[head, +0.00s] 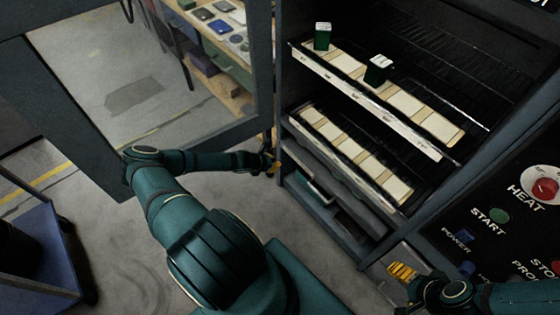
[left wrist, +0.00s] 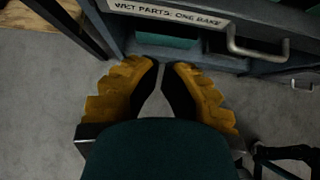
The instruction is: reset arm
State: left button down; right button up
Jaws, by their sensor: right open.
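My left gripper (head: 271,160) is at the end of its dark green arm, beside the left edge of the oven-like cabinet. In the left wrist view its yellow fingers with black pads (left wrist: 161,66) nearly meet at the tips. A narrow gap shows between them, with nothing held. Whether it counts as open or shut is unclear. My right gripper (head: 403,272) is low at the right, in front of the cabinet and near the control panel. It is open, and I see nothing in it.
The cabinet holds an upper rack (head: 375,100) and a lower rack (head: 350,155) with pale tiles. Two green-and-white containers (head: 322,37) (head: 377,71) stand on the upper rack. A glazed door (head: 140,90) hangs open at left. A blue cart (head: 40,250) stands lower left. A labelled front (left wrist: 170,14) lies beyond my left fingers.

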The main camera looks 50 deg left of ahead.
pick_arm(q)
jog(key=shift+s+r, duration=0.4)
jog(key=w+d+r+m+g+h, duration=0.25)
jog(key=d+m, duration=0.45)
jog(key=d, duration=0.6)
jog(key=w+d+r+m+g+h, duration=0.15)
jog(key=d+r+m, duration=0.25)
jog(key=d+m, duration=0.65)
jog(key=s+d+r+m+g, duration=0.3)
jog(key=s+d+r+m, duration=0.8)
jog(key=m, duration=0.5)
jog(key=s+d, duration=0.2)
jog(key=d, duration=0.1)
jog(key=shift+s+d+r+y, duration=0.2)
jog(key=shift+d+r+y, duration=0.2)
